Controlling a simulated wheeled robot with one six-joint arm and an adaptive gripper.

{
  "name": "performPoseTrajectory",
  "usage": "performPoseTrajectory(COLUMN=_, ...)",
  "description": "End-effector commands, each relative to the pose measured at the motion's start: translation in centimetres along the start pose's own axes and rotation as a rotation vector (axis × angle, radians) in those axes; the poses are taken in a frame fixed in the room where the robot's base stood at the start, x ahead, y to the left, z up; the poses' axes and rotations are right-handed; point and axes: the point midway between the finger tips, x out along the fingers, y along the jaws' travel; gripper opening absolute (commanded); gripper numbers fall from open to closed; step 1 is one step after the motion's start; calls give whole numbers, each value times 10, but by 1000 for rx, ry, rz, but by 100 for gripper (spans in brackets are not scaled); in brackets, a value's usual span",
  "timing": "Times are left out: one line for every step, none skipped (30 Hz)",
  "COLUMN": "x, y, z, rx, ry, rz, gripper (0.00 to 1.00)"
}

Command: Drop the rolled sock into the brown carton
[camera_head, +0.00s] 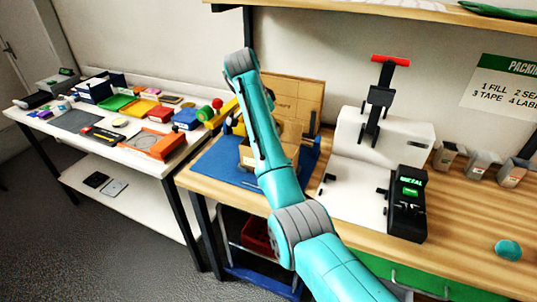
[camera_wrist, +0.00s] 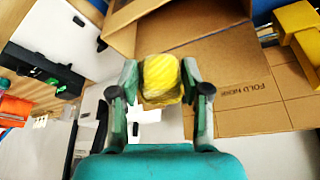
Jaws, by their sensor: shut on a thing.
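My gripper (camera_wrist: 161,82) is shut on the yellow rolled sock (camera_wrist: 162,76), which sits between both fingertips in the wrist view. The brown carton (camera_wrist: 215,62) is beyond the sock in that view, with a wide flap marked with fold lettering. The sock overlaps the carton's edge in the picture; I cannot tell its height above it. In the head view the carton (camera_head: 297,100) stands on the blue mat with a tall flap up at the back. My arm covers part of it, and the gripper and sock are hidden there.
A white machine (camera_head: 385,130) with a black post and a black terminal (camera_head: 407,203) stand right of the carton. A yellow object (camera_head: 222,114) is close on its left. A white side table (camera_head: 110,120) full of goods is further left. A shelf (camera_head: 400,10) runs above.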

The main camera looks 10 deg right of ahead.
Motion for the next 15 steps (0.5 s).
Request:
performPoseTrajectory(x=5, y=2, z=0, rx=0, ry=0, rz=0, gripper=15)
performPoseTrajectory(x=7, y=3, z=1, rx=0, ry=0, rz=0, gripper=15)
performPoseTrajectory(x=9, y=5, z=1, rx=0, ry=0, rz=0, gripper=15)
performPoseTrajectory(x=11, y=5, z=2, rx=0, ry=0, rz=0, gripper=15)
performPoseTrajectory(x=12, y=6, z=2, rx=0, ry=0, rz=0, gripper=15)
performPoseTrajectory(x=13, y=7, z=2, rx=-1, ry=0, rz=-1, gripper=15)
performPoseTrajectory(x=14, y=7, z=2, rx=-1, ry=0, rz=-1, gripper=15)
performPoseTrajectory(x=14, y=7, z=2, rx=-1, ry=0, rz=-1, gripper=15)
performPoseTrajectory(x=14, y=7, z=2, rx=-1, ry=0, rz=-1, gripper=15)
performPoseTrajectory(x=14, y=7, z=2, rx=-1, ry=0, rz=-1, gripper=15)
performPoseTrajectory(x=15, y=7, z=2, rx=-1, ry=0, rz=-1, gripper=15)
performPoseTrajectory(x=15, y=7, z=2, rx=-1, ry=0, rz=-1, gripper=15)
performPoseTrajectory(x=15, y=7, z=2, rx=-1, ry=0, rz=-1, gripper=15)
performPoseTrajectory(x=15, y=7, z=2, rx=-1, ry=0, rz=-1, gripper=15)
performPoseTrajectory(x=14, y=7, z=2, rx=-1, ry=0, rz=-1, gripper=15)
